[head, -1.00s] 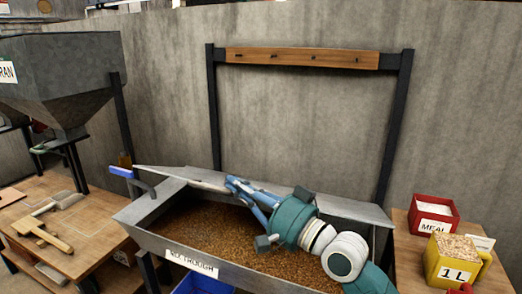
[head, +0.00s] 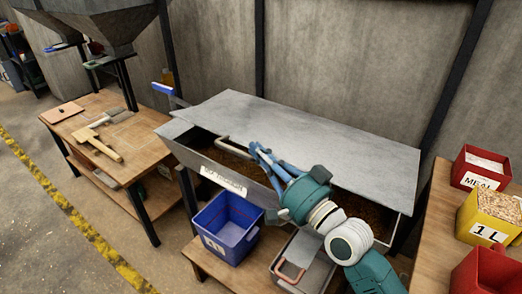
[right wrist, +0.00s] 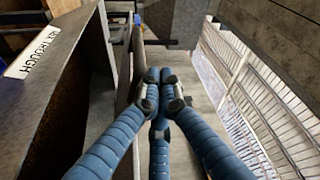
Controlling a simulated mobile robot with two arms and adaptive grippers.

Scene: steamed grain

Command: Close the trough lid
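The trough (head: 215,172) holds brown grain and has a label on its front. Its grey lid (head: 320,130) lies over most of the opening, with its front edge still above the rim. A strip of grain shows under that edge. A pale bar handle (head: 226,146) sits at the lid's front edge. My right gripper (head: 257,149) is at this edge, beside the handle's right end. In the right wrist view its blue fingers (right wrist: 158,88) meet at the tips, with nothing clear between them. Whether they touch the lid is unclear. My left gripper is not in view.
A blue bin (head: 228,225) and a metal container with a reddish handle (head: 290,272) stand below the trough's front. A wooden table (head: 110,150) with tools is left. Red and yellow grain boxes (head: 488,215) stand on the right table. Open floor lies at lower left.

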